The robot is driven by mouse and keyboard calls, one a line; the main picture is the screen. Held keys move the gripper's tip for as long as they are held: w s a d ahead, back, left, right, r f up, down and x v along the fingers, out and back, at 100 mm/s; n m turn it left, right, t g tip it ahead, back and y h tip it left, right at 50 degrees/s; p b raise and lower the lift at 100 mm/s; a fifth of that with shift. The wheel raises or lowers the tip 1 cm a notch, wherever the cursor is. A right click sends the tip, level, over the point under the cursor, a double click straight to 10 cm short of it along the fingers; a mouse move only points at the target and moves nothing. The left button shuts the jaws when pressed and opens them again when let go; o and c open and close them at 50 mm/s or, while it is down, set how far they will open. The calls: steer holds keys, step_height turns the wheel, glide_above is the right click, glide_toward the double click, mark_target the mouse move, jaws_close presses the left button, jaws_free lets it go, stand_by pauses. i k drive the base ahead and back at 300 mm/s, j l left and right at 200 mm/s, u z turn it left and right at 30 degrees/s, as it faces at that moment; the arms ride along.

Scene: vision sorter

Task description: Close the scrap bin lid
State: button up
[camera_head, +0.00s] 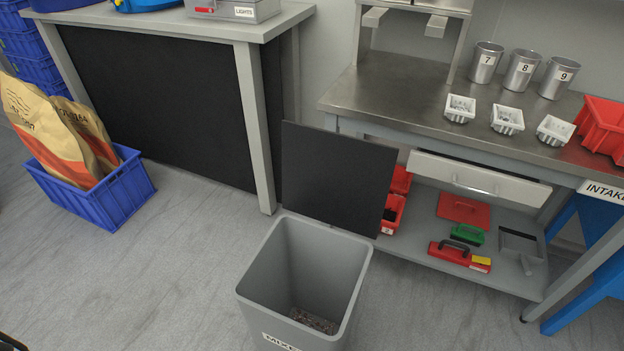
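The scrap bin (258,270) is a grey, square, open-topped bin on the floor at the bottom centre. Its front label begins "MIXE" and is cut off by the picture edge. Dark scrap (313,321) lies at the bottom inside. The lid (337,178) is a flat dark grey panel. It stands raised at the bin's back edge, leaning back, so the bin is open. My gripper is not seen; only a small dark shape shows in the bottom left corner, and I cannot tell what it is.
A steel workbench (388,93) stands at right, with numbered cups, white trays and a red bin (603,125). Its drawer (478,183) and lower shelf are behind the lid's right. A grey-topped counter (222,26) stands at left. A blue crate (120,192) holds paper bags. Floor left of the bin is clear.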

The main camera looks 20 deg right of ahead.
mark_target(343, 181)
steer(key=i+j+u, duration=0.15)
steer(key=j, duration=0.15)
steer(key=j+u, duration=0.15)
steer(key=j, duration=0.2)
steer(key=i+j+u, duration=0.45)
steer(key=i+j, duration=0.15)
steer(key=i+j+u, duration=0.35)
steer(key=i+j, duration=0.15)
steer(key=i+z, duration=0.35)
steer(key=i+j+z, duration=0.1)
steer(key=i+z, duration=0.25)
steer(key=i+j+z, duration=0.2)
steer(key=i+z, duration=0.35)
steer(key=z, duration=0.3)
steer(key=i+j+z, duration=0.1)
steer(key=z, duration=0.35)
steer(key=i+j+z, duration=0.2)
steer(key=z, duration=0.3)
steer(key=i+j+z, duration=0.2)
steer(key=z, duration=0.2)
steer(key=i+j+z, duration=0.2)
steer(key=z, duration=0.15)
steer(key=i+j+z, duration=0.1)
steer(key=j+z, duration=0.3)
steer(key=i+j+z, duration=0.1)
steer(key=j+z, duration=0.6)
steer(key=j, duration=0.15)
steer(key=i+j, duration=0.35)
steer(key=i, duration=0.15)
